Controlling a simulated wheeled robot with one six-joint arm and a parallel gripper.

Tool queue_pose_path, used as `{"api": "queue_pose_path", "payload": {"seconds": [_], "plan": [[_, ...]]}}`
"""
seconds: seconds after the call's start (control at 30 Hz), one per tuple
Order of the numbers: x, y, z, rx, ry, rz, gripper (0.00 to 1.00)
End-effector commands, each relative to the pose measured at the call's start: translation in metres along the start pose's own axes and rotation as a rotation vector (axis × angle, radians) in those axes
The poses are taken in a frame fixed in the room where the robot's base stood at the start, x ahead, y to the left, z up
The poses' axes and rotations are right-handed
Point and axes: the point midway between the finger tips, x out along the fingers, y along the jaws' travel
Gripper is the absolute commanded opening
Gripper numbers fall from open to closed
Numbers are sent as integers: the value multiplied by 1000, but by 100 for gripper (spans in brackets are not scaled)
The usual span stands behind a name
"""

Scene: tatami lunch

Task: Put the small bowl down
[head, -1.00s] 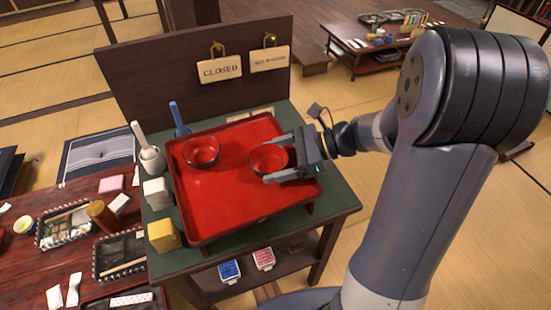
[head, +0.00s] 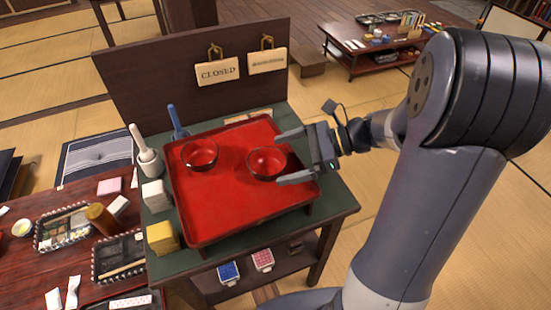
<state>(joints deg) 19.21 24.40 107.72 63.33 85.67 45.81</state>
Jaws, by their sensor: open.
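Two small red bowls with dark outsides stand upright on a red tray (head: 215,212). The left bowl (head: 200,155) is near the tray's back left. The right bowl (head: 266,162) is at the tray's right side, in front of my gripper. My gripper (head: 277,159) is open, reaching in from the right. One finger is behind the right bowl and the other is in front of it, at its right side. Whether the fingers touch the bowl cannot be told.
The tray is on a green-topped stand (head: 335,199) with a dark back board (head: 150,75). The tray's front middle is clear. A low table (head: 30,275) with trays is at left.

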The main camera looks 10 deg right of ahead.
Motion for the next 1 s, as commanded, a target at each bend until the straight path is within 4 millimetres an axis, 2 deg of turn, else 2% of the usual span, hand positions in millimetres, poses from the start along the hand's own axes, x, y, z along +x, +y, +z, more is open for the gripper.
{"api": "queue_pose_path", "payload": {"seconds": [0.03, 0.2, 0.4, 0.6, 1.0], "plan": [[-13, -1, 1, 0, 1, -6, 99], [-48, -1, 0, 0, 1, -5, 99], [-76, -1, 0, 1, 0, -3, 99], [-86, 0, 0, 1, 1, 0, 99], [-85, 0, 0, 1, 0, 1, 99]]}}
